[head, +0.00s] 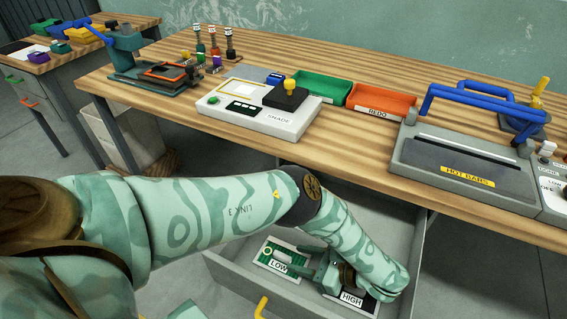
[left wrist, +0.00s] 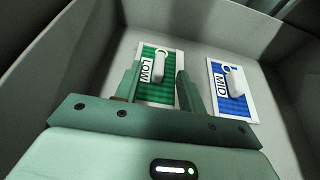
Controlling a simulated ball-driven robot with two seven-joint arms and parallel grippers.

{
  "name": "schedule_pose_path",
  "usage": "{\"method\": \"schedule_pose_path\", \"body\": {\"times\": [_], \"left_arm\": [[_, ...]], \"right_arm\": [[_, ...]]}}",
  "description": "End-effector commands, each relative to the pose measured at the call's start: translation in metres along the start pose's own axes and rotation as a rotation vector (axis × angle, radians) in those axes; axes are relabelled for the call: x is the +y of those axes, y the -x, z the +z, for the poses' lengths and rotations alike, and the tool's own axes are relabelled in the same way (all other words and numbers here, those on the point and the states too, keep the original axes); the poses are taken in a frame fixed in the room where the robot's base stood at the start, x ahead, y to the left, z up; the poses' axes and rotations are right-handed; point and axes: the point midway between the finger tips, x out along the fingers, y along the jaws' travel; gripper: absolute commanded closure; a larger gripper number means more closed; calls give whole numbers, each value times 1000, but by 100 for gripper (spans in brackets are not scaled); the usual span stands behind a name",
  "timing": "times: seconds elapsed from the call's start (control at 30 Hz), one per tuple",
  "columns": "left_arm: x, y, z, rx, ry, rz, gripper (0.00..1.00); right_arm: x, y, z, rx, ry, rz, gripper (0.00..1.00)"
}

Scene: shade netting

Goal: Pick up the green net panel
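The green net panel, labelled LOW, lies in the open drawer and shows in the left wrist view (left wrist: 160,95) with a pale upright tab (left wrist: 158,66). It also shows in the head view (head: 267,254), partly hidden by my fingers. My left gripper (left wrist: 157,76) is open over the panel, one finger at each side of it in the left wrist view. Nothing shows between the fingertips but the panel and its tab beyond; I cannot tell whether they touch. The left gripper also shows in the head view (head: 281,261). My right gripper is not in view.
A blue panel labelled MID (left wrist: 236,103) lies right of the green one in the drawer (head: 237,279). A panel labelled HIGH (head: 352,297) is partly under my arm. The workbench (head: 330,150) overhangs the drawer's back, with a white SHADE device (head: 240,115) on top.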

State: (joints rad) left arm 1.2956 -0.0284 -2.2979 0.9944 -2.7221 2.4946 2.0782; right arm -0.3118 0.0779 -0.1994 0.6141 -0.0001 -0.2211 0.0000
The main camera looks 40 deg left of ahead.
Motion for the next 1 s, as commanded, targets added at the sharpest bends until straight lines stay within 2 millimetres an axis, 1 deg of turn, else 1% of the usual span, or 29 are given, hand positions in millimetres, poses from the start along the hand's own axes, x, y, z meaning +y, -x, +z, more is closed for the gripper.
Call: {"method": "schedule_pose_path", "body": {"times": [0.03,0.1,0.2,0.27,0.4,0.5,0.6,0.77,0.8,0.87,0.9,0.93,1.0], "left_arm": [[0,-8,-1,0,-2,1,60],[0,-15,-1,0,-2,1,60],[0,-22,-1,0,-2,0,60],[-1,-29,-2,0,-2,2,60],[-3,-54,-4,-1,-3,3,60],[-2,-66,-3,-1,-3,2,60],[-2,-71,-2,0,-2,0,60],[-3,-71,-1,0,-1,-1,60],[-3,-71,-1,0,-1,-1,63],[-3,-71,-1,0,-1,-1,79],[-3,-71,-1,0,-1,-1,91],[-3,-71,-1,0,-1,-1,99],[-3,-71,-1,0,-1,-1,100]], "right_arm": [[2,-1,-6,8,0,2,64],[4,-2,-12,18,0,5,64],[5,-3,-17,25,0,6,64],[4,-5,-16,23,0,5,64],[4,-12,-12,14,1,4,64],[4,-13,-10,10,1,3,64],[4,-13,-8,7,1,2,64],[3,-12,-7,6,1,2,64],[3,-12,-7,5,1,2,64],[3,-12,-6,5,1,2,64],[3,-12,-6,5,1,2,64],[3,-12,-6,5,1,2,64],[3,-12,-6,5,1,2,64]]}}
